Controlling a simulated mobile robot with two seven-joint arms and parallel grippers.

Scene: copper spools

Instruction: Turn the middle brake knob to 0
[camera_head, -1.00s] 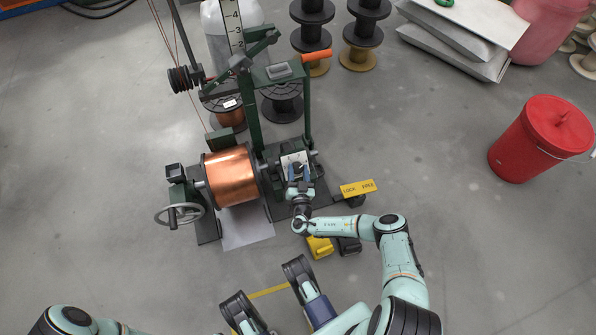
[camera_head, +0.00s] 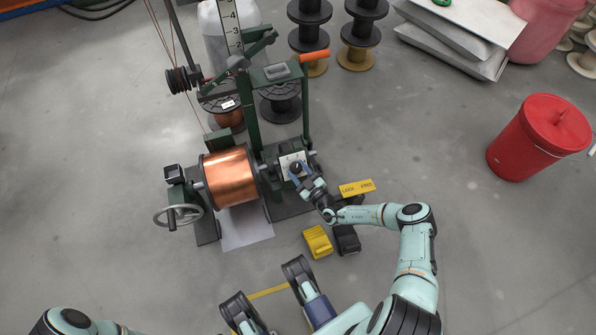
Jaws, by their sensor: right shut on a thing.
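The brake panel is a small white plate (camera_head: 286,159) on the green winding machine, to the right of the copper spool (camera_head: 231,177). A dark knob (camera_head: 296,167) shows on it. My right gripper (camera_head: 298,171) reaches in from the lower right and is shut on this knob. The fingers cover part of the knob and plate, so the pointer and the numbers cannot be read. The wrist is tilted, pointing up and left. My left arm shows only at the lower left edge, and its gripper is out of the picture.
A yellow lock sign (camera_head: 357,188) stands just right of my right wrist. A yellow pedal (camera_head: 318,241) and a black pedal (camera_head: 347,239) lie below it. A handwheel (camera_head: 179,215) sits at the left. A red bucket (camera_head: 540,137) stands at the right, with clear floor between.

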